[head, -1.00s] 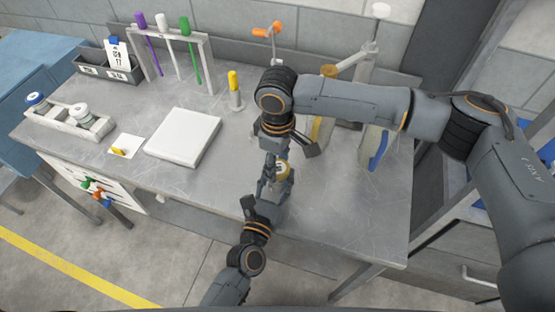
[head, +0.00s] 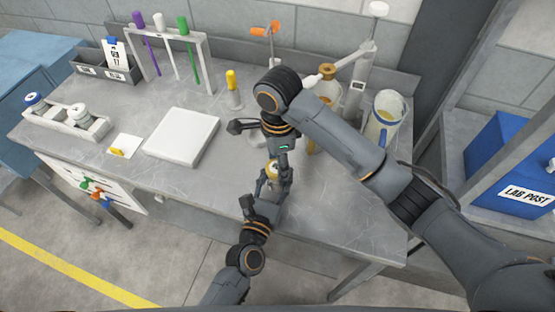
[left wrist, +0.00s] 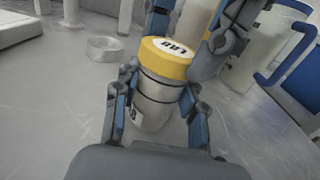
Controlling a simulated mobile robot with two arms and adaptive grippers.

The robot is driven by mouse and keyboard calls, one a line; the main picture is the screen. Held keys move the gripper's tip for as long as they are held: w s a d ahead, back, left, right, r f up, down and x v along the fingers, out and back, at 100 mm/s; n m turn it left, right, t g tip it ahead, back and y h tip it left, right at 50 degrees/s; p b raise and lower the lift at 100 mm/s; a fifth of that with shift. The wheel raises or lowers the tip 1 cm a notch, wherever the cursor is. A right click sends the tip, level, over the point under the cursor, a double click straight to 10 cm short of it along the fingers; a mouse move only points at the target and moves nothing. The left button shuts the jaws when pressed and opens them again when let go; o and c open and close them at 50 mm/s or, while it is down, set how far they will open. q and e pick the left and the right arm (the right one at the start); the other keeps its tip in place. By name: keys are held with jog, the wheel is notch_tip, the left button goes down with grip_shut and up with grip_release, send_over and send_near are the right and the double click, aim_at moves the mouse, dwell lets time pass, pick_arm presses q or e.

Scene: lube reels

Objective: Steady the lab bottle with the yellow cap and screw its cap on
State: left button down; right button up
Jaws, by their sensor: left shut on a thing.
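The lab bottle (left wrist: 157,105) stands upright near the bench's front edge, with its yellow cap (left wrist: 168,57) sitting on top, lettered LAB. In the head view the cap (head: 272,167) is partly covered by my right arm. My left gripper (left wrist: 155,112) is shut around the bottle's body, one finger on each side; it also shows in the head view (head: 266,186). My right gripper (left wrist: 188,40) comes down from above with its fingers at the back and right of the cap. I cannot tell whether they touch it.
A white plate (head: 182,137) lies left of the bottle. A small round dish (left wrist: 105,47) sits behind it. A tube rack (head: 172,38) is at the back left.

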pick_arm(q)
jog(key=shift+f, duration=0.1)
pick_arm(e)
jog(key=m, duration=0.6)
jog(key=o, duration=0.8)
jog(key=shift+c, duration=0.2)
jog(key=shift+r, duration=0.15)
notch_tip(320, 180, up, 3)
jog(key=shift+r, duration=0.65)
jog(key=shift+o, duration=0.4)
